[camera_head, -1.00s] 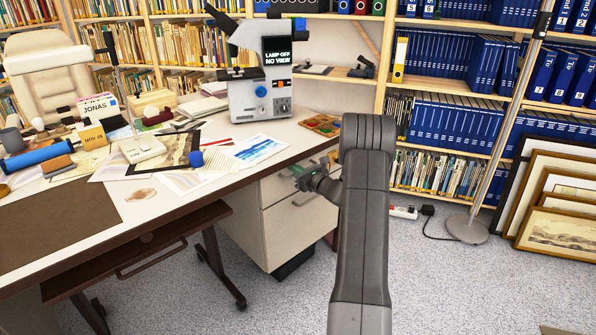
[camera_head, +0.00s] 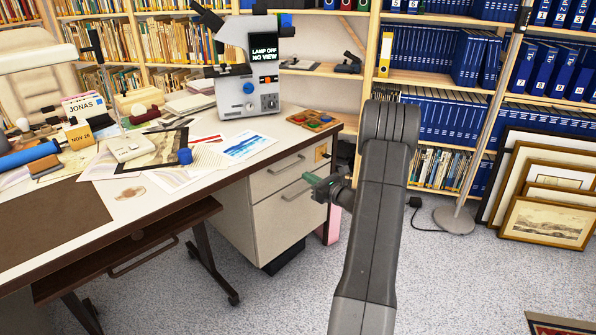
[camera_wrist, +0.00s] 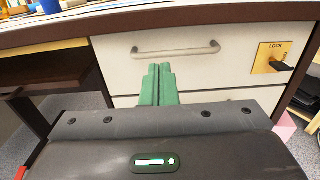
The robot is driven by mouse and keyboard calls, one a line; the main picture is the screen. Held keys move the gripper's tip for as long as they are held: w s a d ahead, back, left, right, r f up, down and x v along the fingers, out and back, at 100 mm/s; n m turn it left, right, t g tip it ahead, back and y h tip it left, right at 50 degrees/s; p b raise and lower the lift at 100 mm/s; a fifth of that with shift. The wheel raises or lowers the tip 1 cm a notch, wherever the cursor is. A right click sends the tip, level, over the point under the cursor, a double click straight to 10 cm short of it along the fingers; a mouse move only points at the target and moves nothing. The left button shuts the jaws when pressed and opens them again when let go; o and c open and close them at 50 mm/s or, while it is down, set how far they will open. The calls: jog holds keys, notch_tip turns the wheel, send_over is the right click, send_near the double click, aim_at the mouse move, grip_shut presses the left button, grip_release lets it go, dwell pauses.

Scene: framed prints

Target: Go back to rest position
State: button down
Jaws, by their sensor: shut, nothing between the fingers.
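My gripper (camera_head: 312,181) is beside the front of the white drawer cabinet (camera_head: 265,225) under the desk. In the wrist view my gripper's green fingers (camera_wrist: 158,72) are pressed together with nothing between them. They point at the upper drawer front (camera_wrist: 220,70), below its metal handle (camera_wrist: 176,49). I cannot tell whether the fingertips touch the drawer. The drawers look closed. My arm stands in the middle of the head view and hides part of the shelves behind it.
The desk (camera_head: 120,205) fills the left, with a microscope (camera_head: 248,90) and papers on top. A lock plate with a key (camera_wrist: 272,58) is on the cabinet. Framed prints (camera_head: 545,222) lean at the right, near a lamp base (camera_head: 455,220).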

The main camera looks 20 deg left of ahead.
aim_at(285, 164)
jog(key=shift+v, duration=0.8)
jog(key=shift+a, duration=0.1)
jog(key=x, duration=1.3)
jog(key=shift+w+a+b, duration=0.2)
jog(key=shift+a+b, duration=0.05)
jog(key=shift+b, duration=0.1)
